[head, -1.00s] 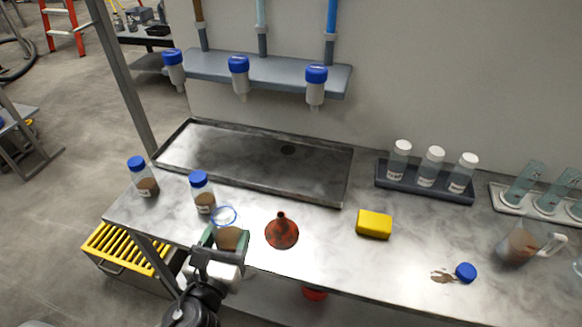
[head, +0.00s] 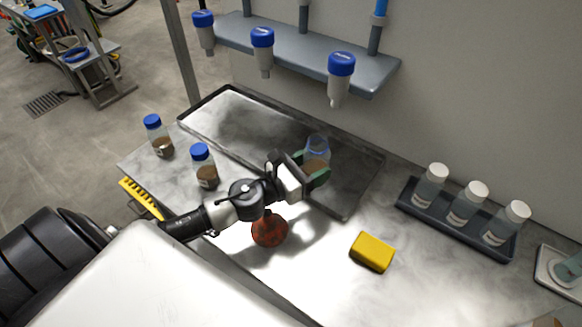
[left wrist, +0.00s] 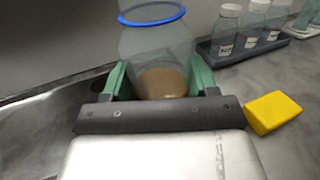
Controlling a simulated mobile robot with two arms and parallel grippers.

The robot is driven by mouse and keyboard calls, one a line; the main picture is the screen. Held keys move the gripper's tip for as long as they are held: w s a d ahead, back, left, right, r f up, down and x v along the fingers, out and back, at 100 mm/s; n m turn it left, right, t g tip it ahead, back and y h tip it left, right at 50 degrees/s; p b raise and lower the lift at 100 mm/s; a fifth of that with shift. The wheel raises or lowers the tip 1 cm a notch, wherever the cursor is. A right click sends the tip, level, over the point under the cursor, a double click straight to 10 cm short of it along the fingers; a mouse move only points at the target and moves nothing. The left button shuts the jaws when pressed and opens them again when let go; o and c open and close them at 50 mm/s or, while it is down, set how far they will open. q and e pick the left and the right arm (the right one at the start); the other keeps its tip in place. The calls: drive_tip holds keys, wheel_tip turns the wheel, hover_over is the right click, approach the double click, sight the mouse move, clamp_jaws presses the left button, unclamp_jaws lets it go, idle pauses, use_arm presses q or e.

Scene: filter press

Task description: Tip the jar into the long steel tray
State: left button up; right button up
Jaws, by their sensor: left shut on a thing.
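The jar (head: 317,148) is clear and open, with a blue rim and brown matter low inside. My left gripper (head: 311,171) is shut on it with green finger pads, and holds it upright or nearly so above the right part of the long steel tray (head: 232,112). In the left wrist view the jar (left wrist: 155,45) stands between the fingers (left wrist: 158,84), its brown contents settled at the bottom. Part of the tray (left wrist: 45,115) shows at the left there. The tray's visible floor looks bare. My right gripper is out of view.
Two blue-capped jars (head: 204,168) stand left of my arm. A red-brown funnel (head: 269,230) is partly under my arm. A yellow block (head: 372,252) lies to its right. White-capped bottles stand in a dark rack (head: 407,200). A shelf with blue-topped nozzles (head: 341,65) overhangs the tray's back.

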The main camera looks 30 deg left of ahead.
use_arm(q)
drive_tip(key=shift+w+a+f+h, duration=0.3)
drive_tip(key=shift+w+a+f, duration=0.15)
drive_tip(key=shift+w+a, duration=0.1)
drive_tip(key=shift+d, duration=0.1)
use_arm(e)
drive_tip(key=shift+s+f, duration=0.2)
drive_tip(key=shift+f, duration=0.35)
use_arm(q)
drive_tip(key=shift+b, duration=0.3)
